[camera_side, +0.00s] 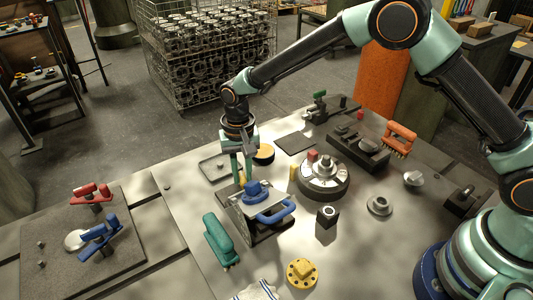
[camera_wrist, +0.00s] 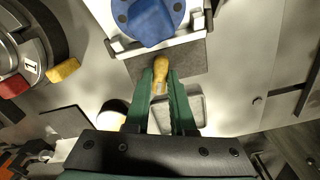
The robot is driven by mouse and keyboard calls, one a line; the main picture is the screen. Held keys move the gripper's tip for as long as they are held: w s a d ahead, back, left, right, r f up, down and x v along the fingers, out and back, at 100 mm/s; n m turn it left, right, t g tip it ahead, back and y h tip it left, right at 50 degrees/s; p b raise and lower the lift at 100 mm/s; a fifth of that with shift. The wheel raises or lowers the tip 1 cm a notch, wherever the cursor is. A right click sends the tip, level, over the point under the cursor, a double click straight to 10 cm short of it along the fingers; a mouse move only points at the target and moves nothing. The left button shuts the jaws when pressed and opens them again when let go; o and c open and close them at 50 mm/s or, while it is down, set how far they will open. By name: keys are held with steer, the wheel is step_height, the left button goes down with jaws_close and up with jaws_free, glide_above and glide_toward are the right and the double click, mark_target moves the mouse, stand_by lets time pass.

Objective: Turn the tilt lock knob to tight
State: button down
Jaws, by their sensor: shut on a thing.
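The tilting fixture (camera_side: 258,218) stands mid-table, its pale plate tilted, with a blue knob (camera_side: 256,191) and a blue handle (camera_side: 277,211) on it. A yellow knob (camera_wrist: 161,68), which looks like the tilt lock knob, sits at the fixture's edge below the blue knob (camera_wrist: 150,22) in the wrist view. My gripper (camera_wrist: 161,78) is shut on the yellow knob, with one green finger on each side. In the side view my gripper (camera_side: 241,181) reaches down behind the fixture and hides most of the knob. I cannot read any tight or loose mark.
A dial turntable (camera_side: 323,178) with red and yellow blocks stands right of the fixture. A green-handled tool (camera_side: 220,240), a black block (camera_side: 327,216) and a yellow flange (camera_side: 302,273) lie near the front. A shallow tray (camera_side: 207,163) and a yellow round part (camera_side: 264,153) are behind.

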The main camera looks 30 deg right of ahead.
mark_target(243, 177)
steer(key=shift+r, duration=0.1)
stand_by(0.3)
steer(key=c, duration=1)
jaws_free()
steer(key=shift+c, duration=0.2)
step_height(243, 177, up, 12)
steer(key=shift+r, duration=0.1)
steer(key=s+d+r+n+t, duration=0.1)
steer(key=s+d+r+t, duration=0.1)
steer(key=s+d+r, duration=0.5)
steer(key=s+d+r+n+t, duration=0.2)
steer(key=s+d+r, duration=0.2)
steer(key=d, duration=0.5)
steer(key=s+d+f+n+t, duration=0.1)
steer(key=s+d, duration=0.3)
steer(key=s, duration=0.2)
steer(key=shift+s+f+t, duration=0.2)
steer(key=shift+s+t, duration=0.1)
steer(key=shift+s, duration=0.1)
